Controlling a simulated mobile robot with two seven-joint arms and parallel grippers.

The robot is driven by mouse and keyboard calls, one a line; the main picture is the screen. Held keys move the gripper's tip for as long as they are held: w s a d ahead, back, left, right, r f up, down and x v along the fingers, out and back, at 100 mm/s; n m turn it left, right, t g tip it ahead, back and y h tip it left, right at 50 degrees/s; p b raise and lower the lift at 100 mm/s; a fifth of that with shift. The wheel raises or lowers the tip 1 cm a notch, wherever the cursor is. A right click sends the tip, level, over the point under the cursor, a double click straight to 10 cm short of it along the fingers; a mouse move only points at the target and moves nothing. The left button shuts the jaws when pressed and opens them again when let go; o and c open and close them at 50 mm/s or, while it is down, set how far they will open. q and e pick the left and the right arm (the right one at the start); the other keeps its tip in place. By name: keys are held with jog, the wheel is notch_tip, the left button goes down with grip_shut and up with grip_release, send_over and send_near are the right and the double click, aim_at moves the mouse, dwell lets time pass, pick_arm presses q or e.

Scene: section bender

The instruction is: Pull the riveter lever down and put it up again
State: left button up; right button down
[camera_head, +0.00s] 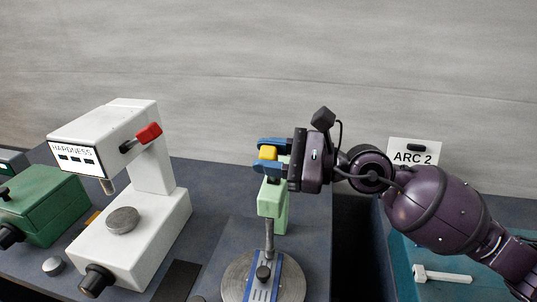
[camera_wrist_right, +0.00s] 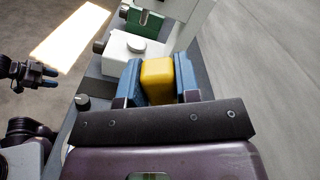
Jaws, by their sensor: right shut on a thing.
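The riveter is the pale green machine (camera_head: 271,200) in the middle of the head view, with a thin metal post below its head. Its yellow lever handle (camera_head: 268,153) is at the top of the machine. My right gripper (camera_head: 270,154) is shut on the handle, with a blue finger on each side. In the right wrist view the yellow handle (camera_wrist_right: 158,80) fills the space between the blue fingers (camera_wrist_right: 158,82). The rest of the lever is hidden by the gripper. My left gripper (camera_wrist_right: 38,75) shows small at the left of the right wrist view, away from the riveter.
A white hardness tester (camera_head: 130,200) with a red handle (camera_head: 149,133) stands left of the riveter. A green machine (camera_head: 42,203) is at the far left. A round plate with a blue scale (camera_head: 262,280) lies below the riveter. An ARC 2 sign (camera_head: 413,158) stands behind my right arm.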

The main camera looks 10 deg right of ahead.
jog(key=shift+f, duration=0.1)
jog(key=c, duration=0.8)
grip_release()
jog(key=shift+c, duration=0.2)
jog(key=shift+s, duration=0.1)
jog(key=b+v, duration=0.3)
jog(key=v, duration=0.7)
jog(key=shift+d+b, duration=0.3)
jog(key=shift+d, duration=0.1)
jog(key=shift+s, duration=0.1)
